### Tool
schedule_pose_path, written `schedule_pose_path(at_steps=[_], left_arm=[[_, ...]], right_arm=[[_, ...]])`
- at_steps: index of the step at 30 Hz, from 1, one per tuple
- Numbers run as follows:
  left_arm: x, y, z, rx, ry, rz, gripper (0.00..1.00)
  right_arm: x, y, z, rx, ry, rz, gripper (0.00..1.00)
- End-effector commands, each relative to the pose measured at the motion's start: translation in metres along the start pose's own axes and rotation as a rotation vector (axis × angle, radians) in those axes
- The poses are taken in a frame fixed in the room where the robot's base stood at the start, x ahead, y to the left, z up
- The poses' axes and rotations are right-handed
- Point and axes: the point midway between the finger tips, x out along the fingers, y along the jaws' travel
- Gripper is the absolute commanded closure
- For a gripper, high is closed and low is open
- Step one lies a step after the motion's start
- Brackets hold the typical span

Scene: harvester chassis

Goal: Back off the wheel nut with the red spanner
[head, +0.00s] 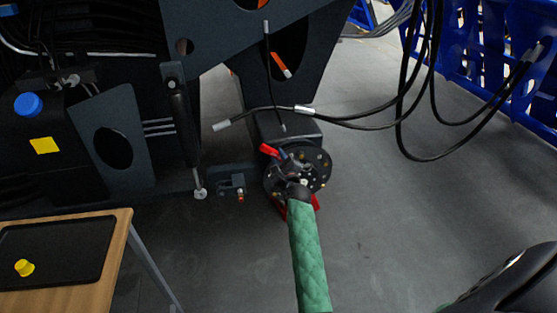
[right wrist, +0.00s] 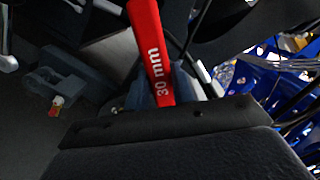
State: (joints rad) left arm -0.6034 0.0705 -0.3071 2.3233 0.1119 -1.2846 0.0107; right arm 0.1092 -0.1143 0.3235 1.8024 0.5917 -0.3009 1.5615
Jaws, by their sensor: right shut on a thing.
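The red spanner, marked "30 mm" (right wrist: 152,50), is held in my right gripper (right wrist: 163,90), whose grey fingers close on its shaft. I cannot tell which nut is the task's, or whether the spanner touches one. My left gripper is not in view.
The dark harvester chassis (head: 245,35) rises above and left of the hub. Black hoses (head: 365,125) hang at the right, before a blue frame (head: 480,60). A wooden table (head: 118,245) with a black tray (head: 85,255) and yellow knob (head: 24,268) stands lower left. Floor right of the hub is clear.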

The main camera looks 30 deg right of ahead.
Motion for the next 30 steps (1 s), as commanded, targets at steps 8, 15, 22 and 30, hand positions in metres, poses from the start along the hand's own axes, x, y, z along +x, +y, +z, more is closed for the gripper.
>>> schedule_pose_path(at_steps=[8,15,22,30], left_arm=[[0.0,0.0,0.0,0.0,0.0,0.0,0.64],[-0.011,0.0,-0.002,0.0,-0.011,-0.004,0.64],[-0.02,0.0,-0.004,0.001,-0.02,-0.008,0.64],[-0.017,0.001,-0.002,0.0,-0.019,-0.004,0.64]], right_arm=[[0.0,-0.001,0.001,0.0,-0.001,-0.001,1.0],[0.0,-0.002,0.003,0.001,-0.001,0.0,1.0],[0.013,-0.001,0.002,0.001,-0.002,-0.001,1.0],[0.038,-0.001,-0.002,0.0,-0.002,-0.001,1.0]])
